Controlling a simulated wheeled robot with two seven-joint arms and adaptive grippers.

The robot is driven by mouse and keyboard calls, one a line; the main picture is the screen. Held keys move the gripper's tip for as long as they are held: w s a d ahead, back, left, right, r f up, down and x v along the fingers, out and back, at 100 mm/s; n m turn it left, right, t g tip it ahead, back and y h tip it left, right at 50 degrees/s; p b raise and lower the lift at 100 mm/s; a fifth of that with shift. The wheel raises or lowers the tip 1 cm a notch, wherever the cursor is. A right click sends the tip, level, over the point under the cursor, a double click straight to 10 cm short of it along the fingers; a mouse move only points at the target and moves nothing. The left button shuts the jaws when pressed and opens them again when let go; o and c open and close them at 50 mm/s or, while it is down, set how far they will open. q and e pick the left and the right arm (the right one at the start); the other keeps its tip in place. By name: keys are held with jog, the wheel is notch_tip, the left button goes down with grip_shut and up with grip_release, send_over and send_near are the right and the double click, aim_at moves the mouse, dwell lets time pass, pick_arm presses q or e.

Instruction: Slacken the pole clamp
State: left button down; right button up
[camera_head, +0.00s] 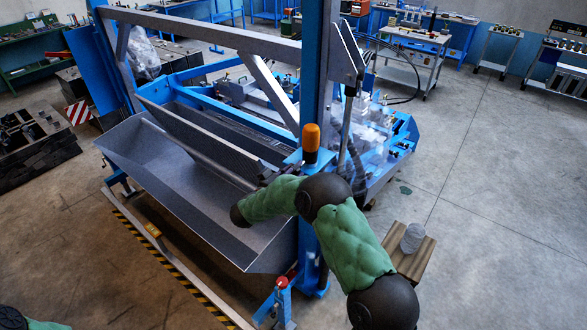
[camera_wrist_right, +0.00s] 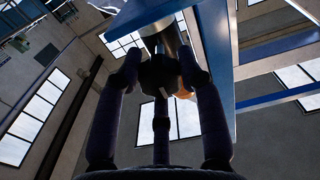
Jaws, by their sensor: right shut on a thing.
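In the right wrist view, a dark faceted knob (camera_wrist_right: 160,73) sits between the fingers of my right gripper (camera_wrist_right: 159,68), which is shut on it. A grey metal cylinder (camera_wrist_right: 160,38) is above the knob and a bit of orange shows behind it. In the head view my green right arm reaches to the blue post; my right gripper is mostly hidden behind it, and I cannot make out the knob there. An orange cap (camera_head: 311,138) stands at the post beside the arm. Of my left arm only a piece shows in the lower left corner; its gripper is out of view.
A large grey metal trough (camera_head: 180,185) lies left of my right arm. A blue post (camera_head: 325,70) and slanted grey beams stand close by. A wooden stool (camera_head: 425,258) with a pale round stack (camera_head: 413,237) is at right. Open floor lies farther right.

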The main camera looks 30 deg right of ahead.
jog(key=shift+r, duration=0.15)
dwell(0.4)
jog(key=o, duration=1.2)
jog(key=shift+c, duration=0.2)
jog(key=v, duration=1.2)
